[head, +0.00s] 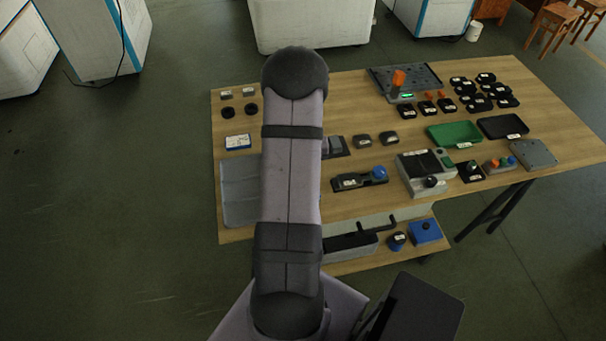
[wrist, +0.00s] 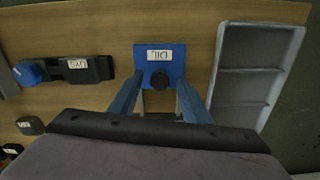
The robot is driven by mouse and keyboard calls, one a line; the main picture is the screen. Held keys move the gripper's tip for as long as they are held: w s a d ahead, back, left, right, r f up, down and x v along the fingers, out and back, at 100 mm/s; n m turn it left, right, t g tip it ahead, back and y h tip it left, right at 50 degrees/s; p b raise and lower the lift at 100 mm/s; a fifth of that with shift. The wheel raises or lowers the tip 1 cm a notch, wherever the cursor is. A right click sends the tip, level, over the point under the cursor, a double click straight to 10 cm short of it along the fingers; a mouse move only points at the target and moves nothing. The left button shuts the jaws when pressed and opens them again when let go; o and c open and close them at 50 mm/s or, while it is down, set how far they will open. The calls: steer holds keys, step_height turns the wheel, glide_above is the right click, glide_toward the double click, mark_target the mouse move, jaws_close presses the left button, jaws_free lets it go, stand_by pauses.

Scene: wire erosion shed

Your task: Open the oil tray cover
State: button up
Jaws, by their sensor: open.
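In the wrist view a blue cover (wrist: 174,70) with a white "OIL" label and a dark round knob (wrist: 159,81) lies on the wooden table. The cover looks shut, and no tray opening shows. My gripper (wrist: 159,92) is open and empty. Its two blue fingers point at the cover, one on either side of the knob. I cannot tell how high the fingertips are above it. In the head view my arm hides my gripper and this cover.
A grey compartmented tray (head: 240,190) lies beside the cover. It is at right in the wrist view (wrist: 250,75). A black block with a blue knob (head: 360,180) is on the other side. A grey machine-like box (head: 415,165) and a green tray (head: 455,132) stand farther right.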

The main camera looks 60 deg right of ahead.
jaws_close()
steer(key=shift+w+d+b, duration=0.5)
steer(key=shift+w+d, duration=1.95)
steer(key=shift+d, duration=0.05)
jaws_free()
step_height(320, 180, up, 7)
steer(key=b, duration=0.2)
steer(key=shift+r, duration=0.2)
